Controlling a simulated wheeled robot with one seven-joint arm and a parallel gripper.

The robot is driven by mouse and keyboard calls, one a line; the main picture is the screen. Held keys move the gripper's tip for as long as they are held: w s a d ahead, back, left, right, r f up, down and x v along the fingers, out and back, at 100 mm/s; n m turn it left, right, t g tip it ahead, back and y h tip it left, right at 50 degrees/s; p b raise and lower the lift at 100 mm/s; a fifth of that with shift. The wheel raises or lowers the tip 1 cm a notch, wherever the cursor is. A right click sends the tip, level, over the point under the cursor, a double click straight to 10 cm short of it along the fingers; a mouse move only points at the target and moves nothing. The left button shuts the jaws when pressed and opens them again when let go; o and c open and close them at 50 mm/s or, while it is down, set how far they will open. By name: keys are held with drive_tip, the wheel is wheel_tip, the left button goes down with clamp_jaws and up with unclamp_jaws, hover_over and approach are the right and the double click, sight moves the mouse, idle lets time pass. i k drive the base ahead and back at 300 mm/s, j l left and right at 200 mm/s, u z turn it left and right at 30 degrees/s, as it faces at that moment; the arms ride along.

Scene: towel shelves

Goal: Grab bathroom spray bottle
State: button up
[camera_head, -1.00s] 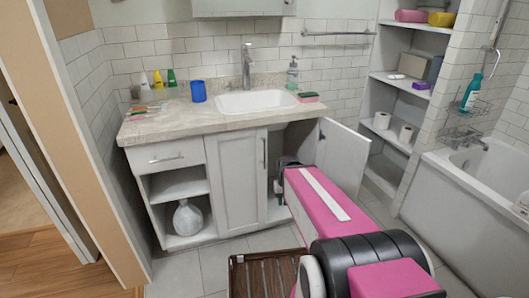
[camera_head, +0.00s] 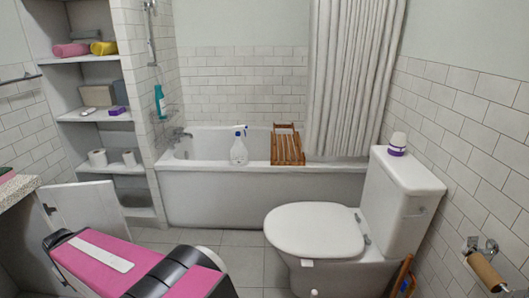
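The bathroom spray bottle (camera_head: 239,150) is clear with a white and blue spray head. It stands upright on the front rim of the bathtub (camera_head: 205,166), left of a brown wooden rack (camera_head: 288,147). My pink arm reaches from the bottom toward the lower left, by the open cabinet door (camera_head: 94,220). My gripper does not show in this view, so whether it is open or holds anything cannot be seen. The bottle is well to the right of and beyond my arm.
A white toilet (camera_head: 315,230) stands in front of the tub at the right, with a cup-like item (camera_head: 397,144) on its tank. Shelves (camera_head: 93,116) with towels and rolls are at the left. Grey floor (camera_head: 243,262) is free between arm and toilet.

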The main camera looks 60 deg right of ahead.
sight(239, 153)
drive_tip(key=l+z, duration=0.1)
drive_tip(key=z, duration=1.5)
drive_tip(key=l+z, duration=0.25)
drive_tip(key=z, duration=0.15)
drive_tip(key=k+j, duration=0.3)
drive_tip(key=k, duration=0.1)
